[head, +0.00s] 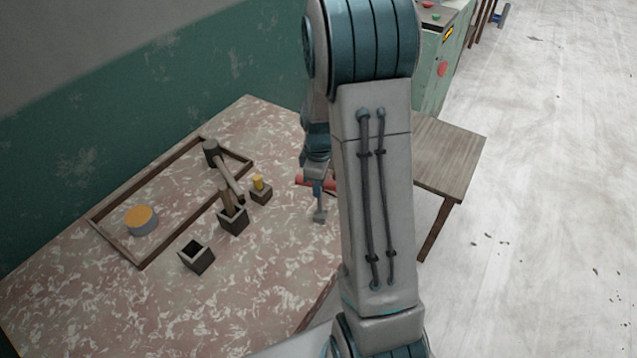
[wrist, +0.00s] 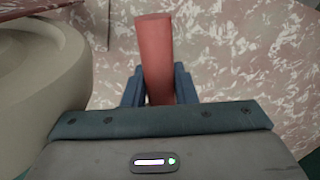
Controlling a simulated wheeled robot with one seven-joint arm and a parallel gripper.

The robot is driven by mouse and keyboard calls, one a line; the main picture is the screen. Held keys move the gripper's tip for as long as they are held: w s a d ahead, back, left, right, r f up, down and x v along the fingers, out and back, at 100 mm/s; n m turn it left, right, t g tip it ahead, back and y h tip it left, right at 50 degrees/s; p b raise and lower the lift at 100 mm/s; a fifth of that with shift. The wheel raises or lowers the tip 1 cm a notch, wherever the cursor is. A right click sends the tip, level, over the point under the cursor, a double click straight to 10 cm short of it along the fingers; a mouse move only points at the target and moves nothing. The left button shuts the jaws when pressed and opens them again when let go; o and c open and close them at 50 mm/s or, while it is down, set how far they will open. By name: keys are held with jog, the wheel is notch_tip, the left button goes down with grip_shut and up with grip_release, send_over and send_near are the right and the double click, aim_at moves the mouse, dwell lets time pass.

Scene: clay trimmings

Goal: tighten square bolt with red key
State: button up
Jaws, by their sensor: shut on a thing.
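My gripper (head: 316,182) is above the right part of the speckled table, partly behind my arm in the head view. It is shut on the red key (head: 302,181), whose red bar sticks out to the left of the fingers. In the wrist view the red key's round handle (wrist: 155,45) stands between the two blue fingers of my gripper (wrist: 157,85). A grey rod with a small grey block (head: 320,215) at its lower end shows just below the gripper. I cannot tell whether the block is the key's end or the square bolt, or whether it touches the table.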

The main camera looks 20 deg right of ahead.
jog(key=shift+d, duration=0.2)
jog(key=m, duration=0.3)
jog(key=shift+d+m, duration=0.1)
jog(key=shift+m, duration=0.2)
jog(key=m, duration=0.3)
jog(key=shift+a, duration=0.2)
jog(key=shift+m, duration=0.3)
jog(key=shift+d, duration=0.1)
